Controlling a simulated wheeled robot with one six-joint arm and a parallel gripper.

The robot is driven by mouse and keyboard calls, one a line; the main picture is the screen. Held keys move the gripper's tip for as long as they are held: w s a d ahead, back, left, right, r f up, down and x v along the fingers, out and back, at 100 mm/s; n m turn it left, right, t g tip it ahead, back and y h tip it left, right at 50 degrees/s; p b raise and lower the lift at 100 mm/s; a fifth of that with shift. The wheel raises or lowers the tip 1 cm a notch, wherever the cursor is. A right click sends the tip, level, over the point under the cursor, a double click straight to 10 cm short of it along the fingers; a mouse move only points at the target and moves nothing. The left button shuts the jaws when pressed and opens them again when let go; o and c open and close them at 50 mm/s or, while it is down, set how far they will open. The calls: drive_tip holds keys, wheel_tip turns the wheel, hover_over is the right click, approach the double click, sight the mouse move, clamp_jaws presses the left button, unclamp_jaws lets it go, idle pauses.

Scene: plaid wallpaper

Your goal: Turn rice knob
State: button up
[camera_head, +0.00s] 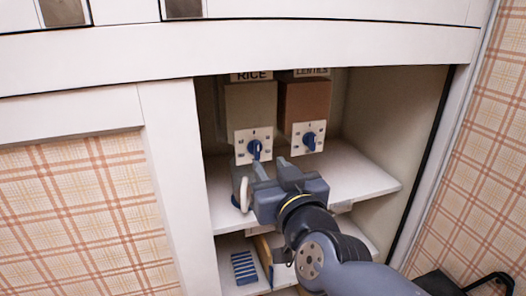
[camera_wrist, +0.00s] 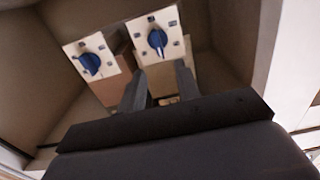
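The rice dispenser (camera_head: 250,105) is a beige box labelled RICE inside the open cabinet. Its blue rice knob (camera_head: 255,149) sits on a white marked plate low on its front. In the wrist view the rice knob (camera_wrist: 157,40) appears upper middle, beyond the fingers and roughly between their lines. My gripper (camera_head: 272,166) is open and empty, with its fingertips just below and right of the rice knob in the head view. I cannot tell whether a finger touches the knob; in the wrist view (camera_wrist: 161,82) the fingers look apart from it.
A brown lentils dispenser (camera_head: 305,102) with its own blue knob (camera_head: 310,141) stands just right of the rice one. A white shelf (camera_head: 365,183) runs below both. A pale rounded object (camera_head: 244,194) stands left of my gripper. A blue striped item (camera_head: 244,267) lies on the lower shelf.

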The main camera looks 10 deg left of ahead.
sight(258, 148)
drive_tip(key=b+x, duration=0.1)
drive_tip(key=x, duration=0.7)
drive_tip(key=shift+w, duration=0.1)
drive_tip(key=shift+c, duration=0.5)
clamp_jaws()
